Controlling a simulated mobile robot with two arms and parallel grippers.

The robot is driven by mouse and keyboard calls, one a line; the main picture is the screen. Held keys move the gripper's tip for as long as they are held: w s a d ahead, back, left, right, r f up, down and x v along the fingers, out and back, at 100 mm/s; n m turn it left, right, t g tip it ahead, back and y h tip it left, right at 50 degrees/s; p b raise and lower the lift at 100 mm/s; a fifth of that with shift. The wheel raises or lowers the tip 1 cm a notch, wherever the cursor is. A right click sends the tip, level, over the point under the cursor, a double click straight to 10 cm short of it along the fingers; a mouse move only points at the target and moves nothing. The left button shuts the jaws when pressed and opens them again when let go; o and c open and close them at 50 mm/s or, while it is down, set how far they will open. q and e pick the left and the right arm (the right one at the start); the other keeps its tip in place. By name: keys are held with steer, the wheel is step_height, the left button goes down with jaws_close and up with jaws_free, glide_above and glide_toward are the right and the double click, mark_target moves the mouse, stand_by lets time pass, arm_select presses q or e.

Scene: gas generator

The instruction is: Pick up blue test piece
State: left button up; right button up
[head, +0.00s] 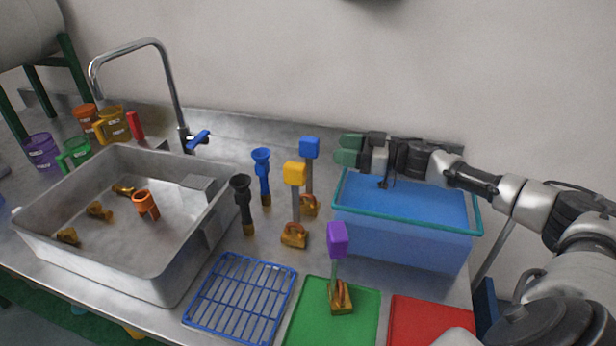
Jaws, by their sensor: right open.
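The blue test piece (309,148) has a blue block on top of a thin upright rod, with a brass base on the counter. It stands behind a similar piece with a yellow block (294,174), which partly hides its rod and base. My right gripper (346,149) comes in from the right, above the back left corner of the blue water tank. Its green fingertips are open and empty, pointing left at the blue block, with a small gap between them. My left gripper is not in view.
A purple-topped piece (337,240) stands on a green mat (305,322); a red mat (430,318) lies beside it. The water tank (400,235) is under my right arm. Blue (262,165) and black (241,195) flared-top tools stand left of the pieces, near the sink (100,255).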

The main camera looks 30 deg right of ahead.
mark_target(319, 142)
steer(key=shift+x, duration=0.8)
steer(key=x, duration=0.1)
steer(key=p+x, duration=0.1)
steer(key=x, duration=0.1)
steer(key=r+x, duration=0.1)
steer(key=x, duration=0.1)
steer(key=shift+s+a+p, duration=0.15)
steer(key=shift+a+p, duration=0.05)
steer(key=shift+p, duration=0.1)
steer(key=shift+a+f, duration=0.1)
jaws_close()
